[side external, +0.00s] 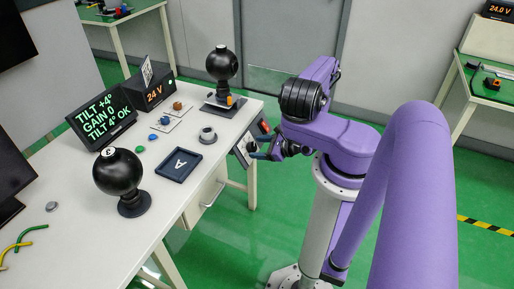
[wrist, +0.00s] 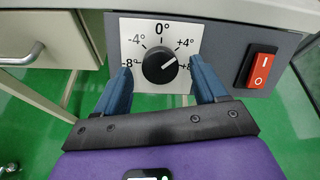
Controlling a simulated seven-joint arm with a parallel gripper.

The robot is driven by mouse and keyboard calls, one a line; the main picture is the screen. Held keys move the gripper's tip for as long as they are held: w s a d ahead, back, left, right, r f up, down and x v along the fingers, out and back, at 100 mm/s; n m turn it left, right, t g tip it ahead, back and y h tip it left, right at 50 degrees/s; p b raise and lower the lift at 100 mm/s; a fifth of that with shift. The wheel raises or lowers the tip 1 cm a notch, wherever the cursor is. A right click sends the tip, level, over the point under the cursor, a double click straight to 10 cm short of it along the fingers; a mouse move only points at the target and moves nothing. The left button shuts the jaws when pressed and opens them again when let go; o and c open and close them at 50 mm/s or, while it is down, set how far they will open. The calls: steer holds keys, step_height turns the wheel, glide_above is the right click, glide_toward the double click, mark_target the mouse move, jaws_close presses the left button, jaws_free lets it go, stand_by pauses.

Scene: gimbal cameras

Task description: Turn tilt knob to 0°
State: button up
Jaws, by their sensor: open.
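The tilt knob (wrist: 160,65) is black and round, on a white dial plate (wrist: 137,27) marked -8°, -4°, 0°, +4° and a partly hidden +8°. Its white pointer mark points right and slightly up, near the +4° to +8° side. My gripper (wrist: 160,77) is open, with one blue finger on each side of the knob; I cannot tell whether either touches it. In the side external view my gripper (side external: 262,149) is at the panel on the table's right edge, and the knob is not clear there. A display (side external: 101,116) reads TILT +4°, GAIN 0, TILT 4° OK.
A red rocker switch (wrist: 261,70) sits right of the dial on the same panel. A drawer (wrist: 35,38) is to the left. On the table (side external: 178,215) stand two black ball-shaped cameras (side external: 118,172) (side external: 221,64), a dark tray (side external: 179,165) and several buttons.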

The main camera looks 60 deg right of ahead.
steer(key=shift+w+f, duration=0.2)
steer(key=shift+w, duration=0.45)
steer(key=c, duration=1.1)
steer(key=shift+o, duration=0.2)
steer(key=shift+n, duration=0.3)
steer(key=n, duration=0.4)
steer(key=shift+n+y, duration=0.3)
steer(key=shift+y, duration=0.1)
steer(key=shift+s+d+n+y, duration=0.1)
steer(key=shift+n+y, duration=0.3)
steer(key=shift+n, duration=2)
